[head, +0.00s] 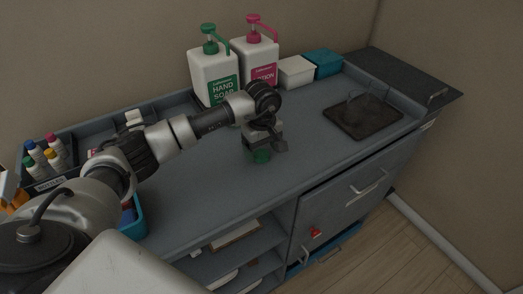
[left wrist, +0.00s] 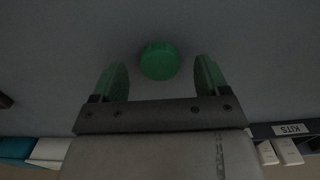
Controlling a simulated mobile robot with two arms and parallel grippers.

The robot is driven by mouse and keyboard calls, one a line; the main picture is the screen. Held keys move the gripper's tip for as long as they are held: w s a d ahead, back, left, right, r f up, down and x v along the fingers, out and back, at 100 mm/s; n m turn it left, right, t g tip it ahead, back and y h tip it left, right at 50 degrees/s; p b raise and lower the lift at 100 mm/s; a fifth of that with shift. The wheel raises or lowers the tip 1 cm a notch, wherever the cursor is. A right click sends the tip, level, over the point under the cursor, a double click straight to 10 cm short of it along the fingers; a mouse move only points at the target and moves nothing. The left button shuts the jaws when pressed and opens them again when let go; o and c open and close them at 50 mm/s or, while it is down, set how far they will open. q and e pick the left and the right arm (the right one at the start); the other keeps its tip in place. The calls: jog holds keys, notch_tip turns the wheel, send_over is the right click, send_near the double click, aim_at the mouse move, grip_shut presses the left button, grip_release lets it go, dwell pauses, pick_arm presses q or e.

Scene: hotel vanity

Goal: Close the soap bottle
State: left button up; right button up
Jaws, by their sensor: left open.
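A white hand soap bottle (head: 213,75) with a green pump top (head: 209,45) stands upright at the back of the counter. A small round green cap-like piece (head: 261,156) is at the counter's middle, partly hidden by my left gripper (head: 265,144). In the left wrist view the green piece (left wrist: 159,60) shows as a disc between the open fingertips of the left gripper (left wrist: 160,76), with a gap on each side. I cannot tell whether it is a loose cap or tops something. The left gripper is empty. My right gripper is not in view.
A white bottle with a pink pump (head: 257,60) stands beside the soap. White (head: 296,72) and teal (head: 322,64) boxes are right of it. A dark tray (head: 363,116) lies at right. Small capped bottles (head: 45,160) fill an organizer at left. The front middle counter (head: 205,190) is clear.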

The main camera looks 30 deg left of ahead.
pick_arm(q)
jog(key=shift+f, duration=0.85)
jog(key=c, duration=1)
